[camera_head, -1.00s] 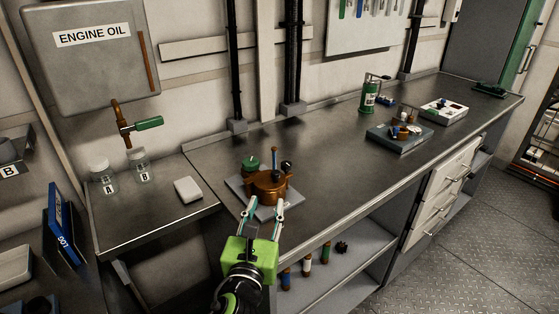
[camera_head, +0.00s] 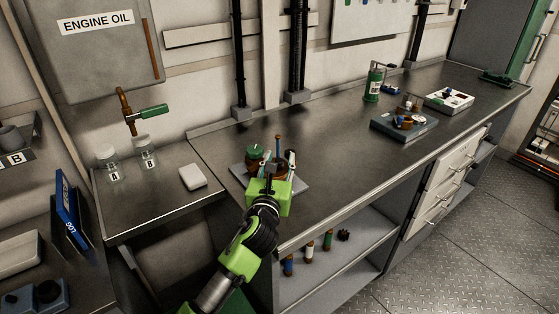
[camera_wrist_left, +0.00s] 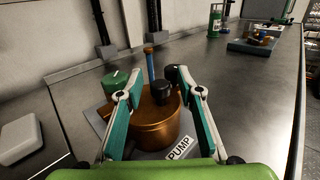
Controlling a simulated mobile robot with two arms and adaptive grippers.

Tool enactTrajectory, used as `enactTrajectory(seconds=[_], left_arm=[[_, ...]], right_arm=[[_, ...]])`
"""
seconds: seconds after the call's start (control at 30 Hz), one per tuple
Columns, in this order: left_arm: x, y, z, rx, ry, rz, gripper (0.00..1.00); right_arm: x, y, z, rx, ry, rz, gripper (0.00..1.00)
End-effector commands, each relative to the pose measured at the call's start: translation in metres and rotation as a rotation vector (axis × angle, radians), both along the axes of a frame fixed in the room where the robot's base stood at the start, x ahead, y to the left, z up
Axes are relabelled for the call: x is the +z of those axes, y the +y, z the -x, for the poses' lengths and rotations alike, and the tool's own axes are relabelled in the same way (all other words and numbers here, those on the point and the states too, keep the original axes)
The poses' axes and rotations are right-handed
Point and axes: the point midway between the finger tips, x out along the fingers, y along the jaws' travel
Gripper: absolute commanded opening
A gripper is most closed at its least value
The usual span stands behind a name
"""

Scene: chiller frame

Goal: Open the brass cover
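The brass cover (camera_wrist_left: 152,130) is the rounded, copper-coloured top of the pump in the left wrist view. A black knob (camera_wrist_left: 161,93) stands on it, and a blue rod (camera_wrist_left: 151,66) with a brown tip rises behind. My left gripper (camera_wrist_left: 160,71) is open, with one finger on each side of the brass body and the black knob between them. I cannot tell whether the fingers touch the brass. In the head view my left gripper (camera_head: 270,158) hides much of the pump. My right gripper is not in view.
A green knob (camera_wrist_left: 116,79) sits left of the brass body, close to the left finger. The pump stands on a grey plate (camera_head: 299,184) on the dark bench (camera_head: 345,145). A white block (camera_head: 193,177) lies to the left.

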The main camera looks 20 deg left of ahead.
Motion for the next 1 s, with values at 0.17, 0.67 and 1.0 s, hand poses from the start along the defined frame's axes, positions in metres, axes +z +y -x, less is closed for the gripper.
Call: enactTrajectory(seconds=[0.17, 0.67, 1.0], left_arm=[[0.000, 0.000, -0.002, 0.000, 0.000, 0.000, 0.34], [0.000, 0.000, -0.001, -0.005, 0.000, -0.002, 0.00], [0.004, 0.001, 0.008, -0.124, 0.002, -0.010, 0.00]], right_arm=[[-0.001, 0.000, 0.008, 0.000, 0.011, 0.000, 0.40], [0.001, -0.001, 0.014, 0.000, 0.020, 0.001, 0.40], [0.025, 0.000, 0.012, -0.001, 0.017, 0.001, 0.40]])
